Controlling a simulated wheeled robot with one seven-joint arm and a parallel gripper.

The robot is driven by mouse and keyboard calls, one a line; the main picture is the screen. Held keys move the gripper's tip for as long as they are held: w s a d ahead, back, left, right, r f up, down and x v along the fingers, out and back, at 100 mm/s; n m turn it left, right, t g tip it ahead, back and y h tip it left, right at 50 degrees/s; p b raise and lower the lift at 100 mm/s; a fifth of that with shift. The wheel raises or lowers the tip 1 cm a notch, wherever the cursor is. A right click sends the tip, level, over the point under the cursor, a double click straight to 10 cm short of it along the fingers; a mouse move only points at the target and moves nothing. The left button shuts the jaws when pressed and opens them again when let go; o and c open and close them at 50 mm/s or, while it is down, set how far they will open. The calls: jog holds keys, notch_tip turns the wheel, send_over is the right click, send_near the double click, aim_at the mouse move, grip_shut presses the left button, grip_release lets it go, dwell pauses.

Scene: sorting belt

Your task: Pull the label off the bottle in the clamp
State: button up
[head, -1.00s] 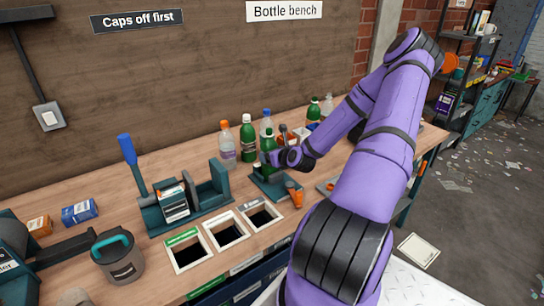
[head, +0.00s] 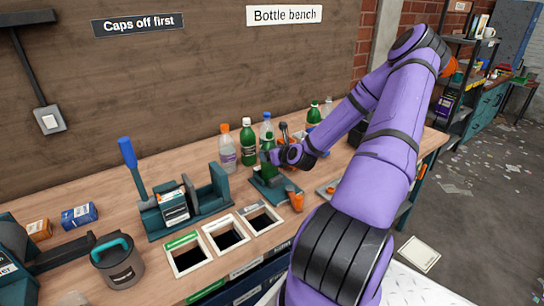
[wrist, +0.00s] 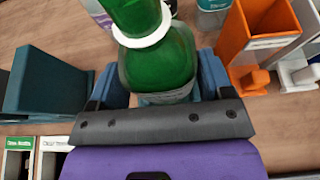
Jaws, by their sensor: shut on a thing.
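The green bottle (wrist: 165,62) stands upright, uncapped as far as I see, with a white ring round its neck. In the head view the bottle (head: 267,145) stands at the clamp (head: 268,188), a teal fixture on the bench. A strip of its pale label (wrist: 168,97) shows low on the body; the rest is hidden behind my gripper. My gripper (wrist: 163,85) has its two fingers against either side of the bottle at label height. It is shut on the bottle there. In the head view my gripper (head: 278,157) comes in from the right.
Several other bottles stand close behind, including a green one (head: 248,140) and an orange-capped one (head: 227,150). An orange holder (wrist: 262,45) is right of the clamp. Framed bin openings (head: 225,235) lie in front left. A teal fixture (head: 215,190) stands left.

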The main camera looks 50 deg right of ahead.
aim_at(272, 145)
jog(key=shift+r, duration=1.45)
jog(key=shift+r, duration=0.15)
jog(key=shift+r, duration=2.35)
jog(key=shift+r, duration=0.1)
jog(key=shift+r, duration=2.4)
jog(key=shift+r, duration=1)
